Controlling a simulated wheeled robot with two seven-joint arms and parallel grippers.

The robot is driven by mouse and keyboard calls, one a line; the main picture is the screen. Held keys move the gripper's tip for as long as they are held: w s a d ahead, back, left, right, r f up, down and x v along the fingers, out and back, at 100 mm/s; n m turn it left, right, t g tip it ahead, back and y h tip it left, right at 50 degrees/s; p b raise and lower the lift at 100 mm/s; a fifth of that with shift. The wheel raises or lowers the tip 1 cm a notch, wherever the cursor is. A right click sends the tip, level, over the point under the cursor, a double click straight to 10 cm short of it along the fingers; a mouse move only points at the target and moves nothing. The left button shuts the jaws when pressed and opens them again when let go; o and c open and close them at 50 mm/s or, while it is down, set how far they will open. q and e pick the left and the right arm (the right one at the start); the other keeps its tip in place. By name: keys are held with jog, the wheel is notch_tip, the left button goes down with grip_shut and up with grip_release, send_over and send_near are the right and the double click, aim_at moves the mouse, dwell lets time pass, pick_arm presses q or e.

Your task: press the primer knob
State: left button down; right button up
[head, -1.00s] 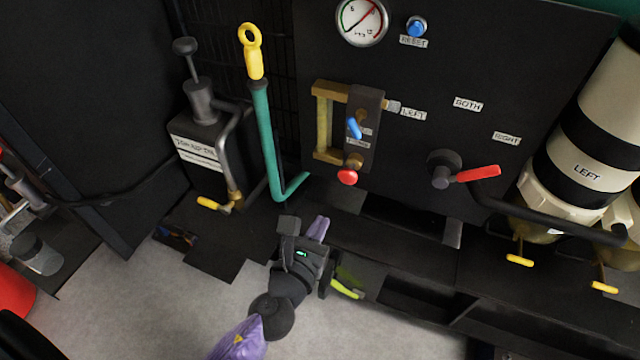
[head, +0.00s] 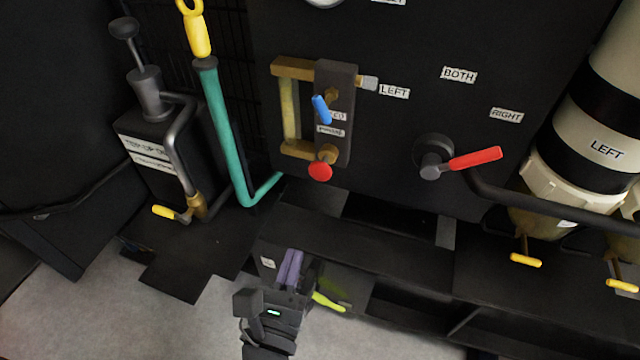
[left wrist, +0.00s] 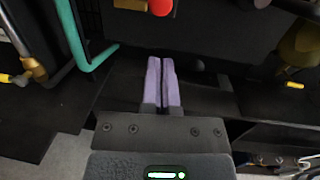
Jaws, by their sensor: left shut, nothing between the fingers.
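A round red knob (head: 320,171) sits at the bottom of a brass and dark sight-glass block (head: 333,110) on the black panel. A small label above it is too blurred to read surely; I take this as the primer knob. It also shows at the top edge of the left wrist view (left wrist: 160,6), partly cut off. My left gripper (head: 293,254) is shut and empty, with its purple fingers together. It is below the red knob and clear of it, its fingers pointing up toward the panel in the left wrist view (left wrist: 160,61). My right gripper is out of view.
A blue lever (head: 321,109) is just above the red knob. A red-handled selector (head: 474,159) is to the right. A teal pipe (head: 224,135) and a hand pump (head: 150,95) stand to the left. A dark ledge (head: 400,243) runs below the panel.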

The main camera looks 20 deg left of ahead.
pick_arm(q)
send_near(319, 175)
jog(key=w, duration=0.6)
jog(key=shift+w+a+r, duration=0.2)
jog(key=shift+a+r, duration=0.05)
jog(key=shift+w, duration=0.45)
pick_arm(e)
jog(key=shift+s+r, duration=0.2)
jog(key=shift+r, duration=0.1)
